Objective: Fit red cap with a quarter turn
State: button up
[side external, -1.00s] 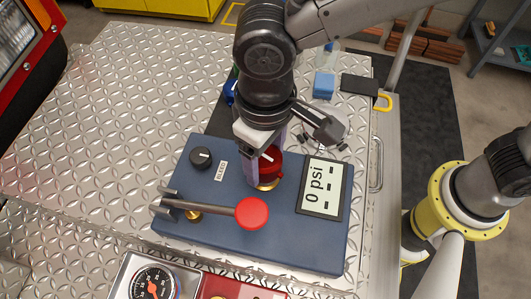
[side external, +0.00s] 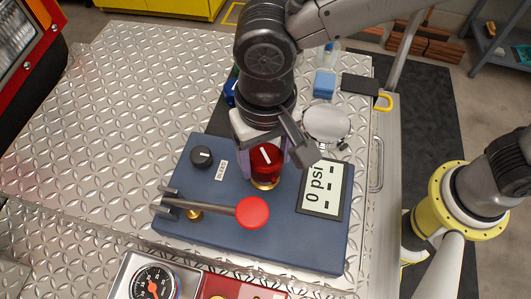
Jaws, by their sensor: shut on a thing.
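The red cap (side external: 266,160) with a white line on top sits over the brass fitting (side external: 265,184) on the blue pump panel (side external: 222,235). My gripper (side external: 265,165) points down with its fingers on either side of the cap, shut on it. The cap appears upright; I cannot tell how far it is seated on the fitting. The white line slants from upper left to lower right.
A lever with a red knob (side external: 252,212) lies in front of the cap. A black dial (side external: 201,157) is to the left, and a display (side external: 325,187) reading 0 psi is to the right. A round silver disc (side external: 327,123) stands behind. A pressure gauge (side external: 153,284) is at the front.

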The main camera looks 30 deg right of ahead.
jog(key=shift+w+d+r, duration=0.1)
jog(key=shift+r, duration=0.05)
jog(key=m, duration=0.3)
jog(key=shift+m, duration=0.4)
jog(key=m, duration=0.3)
jog(key=shift+m, duration=0.4)
jog(key=o, duration=1.6)
jog(key=shift+c, duration=0.2)
jog(key=shift+r, duration=3.4)
